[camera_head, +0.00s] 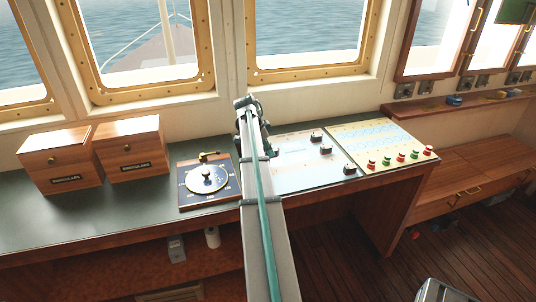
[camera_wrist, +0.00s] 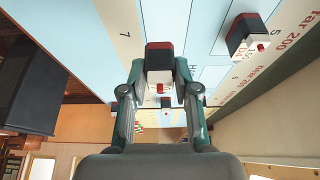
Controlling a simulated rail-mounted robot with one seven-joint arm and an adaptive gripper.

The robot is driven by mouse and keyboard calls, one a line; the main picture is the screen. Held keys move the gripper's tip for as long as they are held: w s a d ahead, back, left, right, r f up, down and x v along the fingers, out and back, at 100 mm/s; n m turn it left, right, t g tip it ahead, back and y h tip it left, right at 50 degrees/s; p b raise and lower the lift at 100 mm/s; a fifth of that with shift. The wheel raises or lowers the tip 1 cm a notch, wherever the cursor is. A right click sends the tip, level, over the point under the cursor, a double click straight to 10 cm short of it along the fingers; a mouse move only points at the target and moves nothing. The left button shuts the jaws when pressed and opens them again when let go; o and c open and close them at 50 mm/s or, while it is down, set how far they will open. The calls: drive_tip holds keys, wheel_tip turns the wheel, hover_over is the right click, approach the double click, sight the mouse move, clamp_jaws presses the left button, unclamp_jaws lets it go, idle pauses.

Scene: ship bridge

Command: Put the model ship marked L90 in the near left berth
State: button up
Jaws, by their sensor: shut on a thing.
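In the wrist view my gripper (camera_wrist: 160,70) is shut on a model ship (camera_wrist: 159,52) with a black-and-red end and a pale block with a small red part. Its marking is not readable, so I cannot tell whether it is L90. The ship is over or on the pale blue chart board (camera_wrist: 200,22); contact is unclear. In the head view my arm covers the left part of this chart board (camera_head: 284,184) and hides the held ship. Several similar dark ships stand there, one at the near right (camera_head: 349,169). I cannot make out which area is the near left berth.
Another ship (camera_wrist: 247,37) stands to the right in the wrist view. A second chart (camera_head: 375,135) with red and green knobs lies to the right. A dial instrument (camera_head: 207,179) and two wooden boxes (camera_head: 60,160) (camera_head: 129,149) stand left. Dark counter is clear in front of the boxes.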

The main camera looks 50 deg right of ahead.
drive_tip(key=shift+w+d+f, duration=0.25)
drive_tip(key=shift+w+f, duration=0.05)
drive_tip(key=shift+f, duration=0.05)
drive_tip(key=shift+f+p, duration=0.55)
drive_tip(key=shift+f, duration=1.15)
drive_tip(key=shift+f, duration=0.1)
drive_tip(key=shift+f, duration=0.1)
drive_tip(key=o, duration=1)
drive_tip(key=shift+r, duration=0.3)
drive_tip(key=b+v, duration=0.3)
drive_tip(key=v, duration=0.8)
drive_tip(key=shift+w+a+r, duration=0.1)
drive_tip(key=shift+r, duration=0.3)
